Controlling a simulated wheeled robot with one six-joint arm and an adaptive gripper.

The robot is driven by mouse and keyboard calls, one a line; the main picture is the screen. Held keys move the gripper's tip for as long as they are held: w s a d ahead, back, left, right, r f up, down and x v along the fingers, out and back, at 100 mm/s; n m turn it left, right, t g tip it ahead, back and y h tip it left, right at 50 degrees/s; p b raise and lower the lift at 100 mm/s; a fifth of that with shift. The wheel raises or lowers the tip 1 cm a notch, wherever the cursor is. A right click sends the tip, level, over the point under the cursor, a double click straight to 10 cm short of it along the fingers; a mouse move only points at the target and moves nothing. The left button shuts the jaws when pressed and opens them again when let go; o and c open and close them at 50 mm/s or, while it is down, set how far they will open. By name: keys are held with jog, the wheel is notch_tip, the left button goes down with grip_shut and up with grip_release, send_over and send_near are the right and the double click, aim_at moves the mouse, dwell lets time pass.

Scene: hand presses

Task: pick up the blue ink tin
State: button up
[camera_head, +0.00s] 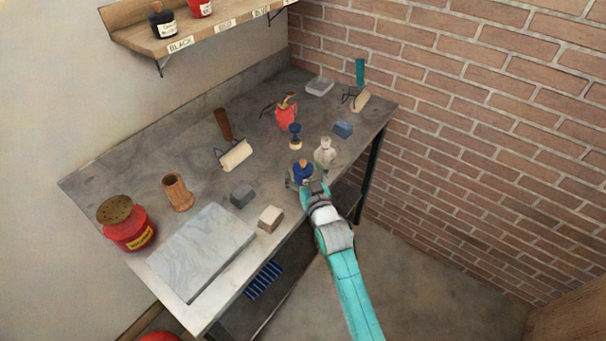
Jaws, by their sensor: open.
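A small blue container with an orange-brown top (302,174), seemingly the blue ink tin, stands upright near the front edge of the grey worktop. My gripper (302,182) is open right at it, reaching in from the front. The fingers seem to lie to either side of the container, low down. I cannot tell whether they touch it. My gripper hides the lower front of the container.
A clear bottle (325,152) stands close at the right, and a dark blue handled tool (295,137) behind. A blue block (343,129), red can (286,112), beige block (270,218) and stone slab (203,250) share the worktop (200,140). A brick wall is at right.

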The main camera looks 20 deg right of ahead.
jog(key=c, duration=1.5)
jog(key=shift+s+r, duration=0.1)
jog(key=shift+r, duration=0.25)
jog(key=s, duration=1.7)
jog(key=shift+s, duration=0.35)
